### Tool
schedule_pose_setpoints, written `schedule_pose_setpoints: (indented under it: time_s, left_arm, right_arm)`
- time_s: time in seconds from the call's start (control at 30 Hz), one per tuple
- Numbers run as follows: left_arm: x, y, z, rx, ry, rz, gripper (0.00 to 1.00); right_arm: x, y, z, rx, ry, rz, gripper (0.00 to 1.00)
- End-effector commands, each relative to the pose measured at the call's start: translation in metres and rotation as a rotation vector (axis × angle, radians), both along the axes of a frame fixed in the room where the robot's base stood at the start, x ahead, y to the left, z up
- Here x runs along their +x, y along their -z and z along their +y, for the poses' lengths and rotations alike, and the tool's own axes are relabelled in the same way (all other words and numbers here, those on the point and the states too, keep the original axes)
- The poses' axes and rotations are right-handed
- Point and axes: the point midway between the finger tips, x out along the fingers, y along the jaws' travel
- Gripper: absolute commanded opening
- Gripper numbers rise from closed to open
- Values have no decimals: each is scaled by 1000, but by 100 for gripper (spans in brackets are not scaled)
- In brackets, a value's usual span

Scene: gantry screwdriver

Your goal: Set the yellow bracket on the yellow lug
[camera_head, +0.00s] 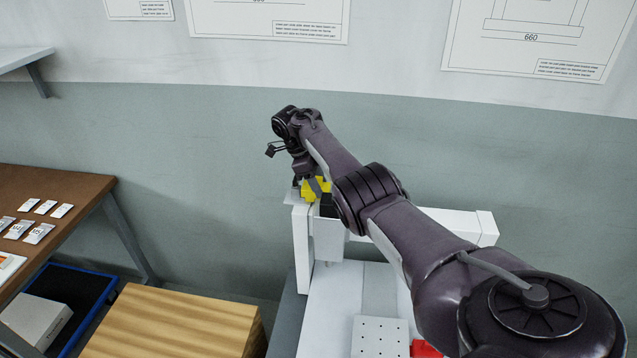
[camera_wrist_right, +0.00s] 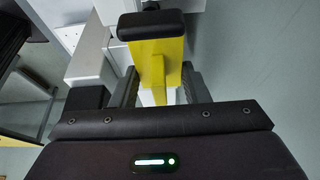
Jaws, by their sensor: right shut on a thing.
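The yellow bracket (camera_head: 314,189) shows in the head view at the end of my right arm, by the top left of the white gantry. In the right wrist view the yellow bracket (camera_wrist_right: 167,62) stands between the two fingers, with a black rounded block (camera_wrist_right: 151,24) across its far end. My right gripper (camera_wrist_right: 160,86) is shut on it; in the head view the gripper (camera_head: 317,186) is partly hidden by its own arm. I cannot make out the yellow lug apart from the bracket, nor whether the two touch. My left gripper is out of view.
The white gantry beam (camera_head: 458,226) runs right behind my arm. Below it lie a white perforated plate (camera_head: 380,338) and a red part (camera_head: 427,349). A wooden box (camera_head: 175,322), a brown table (camera_head: 60,190) with small cards and a blue tray (camera_head: 88,310) stand left.

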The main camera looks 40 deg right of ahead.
Motion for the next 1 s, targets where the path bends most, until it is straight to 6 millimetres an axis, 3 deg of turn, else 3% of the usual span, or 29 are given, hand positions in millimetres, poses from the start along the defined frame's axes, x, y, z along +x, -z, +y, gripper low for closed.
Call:
schedule_pose_setpoints:
  time_s: [0.27, 0.3, 0.47, 0.77, 1.0]
  left_arm:
    - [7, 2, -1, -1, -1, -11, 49]
    - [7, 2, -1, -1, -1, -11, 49]
    - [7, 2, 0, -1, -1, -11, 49]
    - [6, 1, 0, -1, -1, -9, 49]
    - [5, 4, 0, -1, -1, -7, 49]
  right_arm:
    - [0, 9, 0, 0, -1, 1, 18]
    - [0, 9, 0, 0, -1, 1, 44]
    - [0, 9, 0, 0, -1, 1, 63]
    - [0, 7, 0, 0, -1, 0, 63]
    - [8, -22, 6, -1, -1, -6, 63]
